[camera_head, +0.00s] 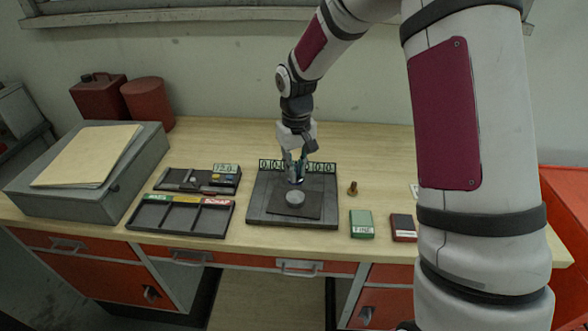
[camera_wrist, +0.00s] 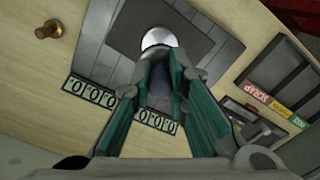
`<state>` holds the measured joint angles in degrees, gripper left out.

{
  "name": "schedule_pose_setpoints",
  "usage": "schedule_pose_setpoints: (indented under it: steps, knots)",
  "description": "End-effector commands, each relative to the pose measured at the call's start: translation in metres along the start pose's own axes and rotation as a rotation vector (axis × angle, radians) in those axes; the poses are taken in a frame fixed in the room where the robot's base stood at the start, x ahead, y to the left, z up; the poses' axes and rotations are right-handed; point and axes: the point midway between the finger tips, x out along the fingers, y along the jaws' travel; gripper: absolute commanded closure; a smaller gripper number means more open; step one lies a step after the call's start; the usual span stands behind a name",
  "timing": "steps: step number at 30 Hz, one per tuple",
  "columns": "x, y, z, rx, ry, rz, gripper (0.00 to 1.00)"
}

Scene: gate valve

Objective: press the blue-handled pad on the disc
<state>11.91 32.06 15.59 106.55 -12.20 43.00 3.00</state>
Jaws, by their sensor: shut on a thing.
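A pale, shiny metal disc (camera_head: 295,197) lies on the dark square mat (camera_head: 312,208) of a grey base plate; the disc also shows at the top of the wrist view (camera_wrist: 158,38). My gripper (camera_head: 296,180) points down just behind the disc, over the mat. In the wrist view its teal fingers (camera_wrist: 166,68) are closed around the dark blue handle (camera_wrist: 159,84) of the pad. The pad's underside is hidden by the fingers, and I cannot tell whether it touches the mat or the disc.
A row of number tiles (camera_head: 320,168) edges the plate's back. A brass knob (camera_head: 352,188), a green box (camera_head: 361,224) and a dark red box (camera_head: 403,228) stand right. A labelled sorting tray (camera_head: 180,218), a tool tray (camera_head: 180,187) and a grey case (camera_head: 120,195) stand left.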

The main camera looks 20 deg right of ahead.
Motion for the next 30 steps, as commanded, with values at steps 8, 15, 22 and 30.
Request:
schedule_pose_setpoints:
  steps: [8,15,22,30]
  knots:
    - [0.015,0.0,0.001,-0.003,-0.003,0.0,1.0]
    - [0.039,0.0,0.001,-0.003,-0.003,0.0,1.0]
    - [0.055,0.0,0.001,-0.001,-0.001,0.0,1.0]
    - [0.059,0.0,0.001,-0.002,0.0,0.0,1.0]
